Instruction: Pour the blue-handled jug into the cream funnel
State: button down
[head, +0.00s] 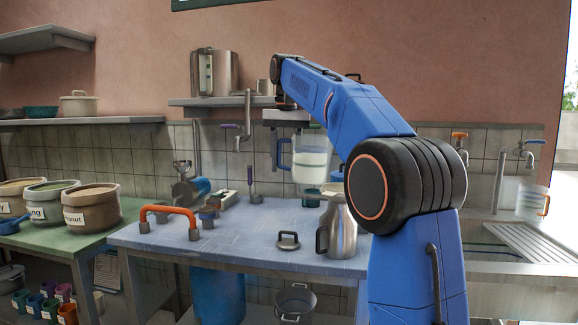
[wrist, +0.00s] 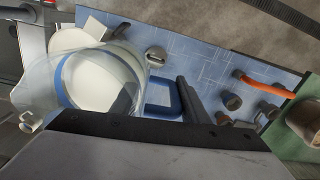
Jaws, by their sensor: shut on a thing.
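The blue-handled jug (head: 311,160) is clear, roughly upright in the head view, and holds white liquid. It hangs above the blue-topped table. In the wrist view the jug (wrist: 98,80) fills the left side, its blue handle (wrist: 160,108) between the dark fingers. My gripper (wrist: 156,90) is shut on the jug at its handle side; in the head view the fingers are hard to make out. A steel pitcher (head: 341,232) stands below and right of the jug, with a pale rim on top that may be the cream funnel.
An orange arched handle (head: 168,210) and a round lid (head: 288,240) are on the blue table (head: 240,225). Labelled bins (head: 92,210) stand at left. An orange-handled jug (head: 532,203) is by the sink. A steel container (head: 214,72) sits on a shelf behind.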

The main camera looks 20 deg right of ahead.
aim_at(282, 139)
jog(key=r+y, duration=0.1)
jog(key=a+r+t+y, duration=0.1)
jog(key=r+y, duration=0.1)
jog(key=r+t+y, duration=0.1)
jog(key=shift+w+a+r+y, duration=0.3)
jog(key=shift+w+r, duration=0.05)
jog(key=shift+s+d+r+t+y, duration=0.15)
jog(key=shift+r+t+y, duration=0.3)
jog(key=shift+y, duration=0.3)
jog(key=shift+d+r+t+y, duration=0.15)
jog(key=shift+r+t+y, duration=0.3)
jog(key=shift+y, duration=0.3)
jog(key=shift+s+d+r+t+y, duration=0.25)
jog(key=shift+d+t+y, duration=0.15)
jog(key=shift+y, duration=0.4)
jog(key=shift+s+d+r+t+y, duration=0.1)
jog(key=shift+s+d+t+y, duration=0.15)
jog(key=shift+d+y, duration=0.4)
jog(key=shift+a, duration=0.2)
jog(key=shift+s+d+f+t+y, duration=0.1)
jog(key=shift+s+d+t+y, duration=0.15)
jog(key=shift+d+y, duration=0.3)
jog(key=shift+s+d+f+t+y, duration=0.1)
jog(key=shift+s+d+t+y, duration=0.1)
jog(key=shift+d+t+y, duration=0.25)
jog(key=shift+s+d+f+t+y, duration=0.1)
jog(key=shift+s+d+t+y, duration=0.1)
jog(key=shift+d+y, duration=0.35)
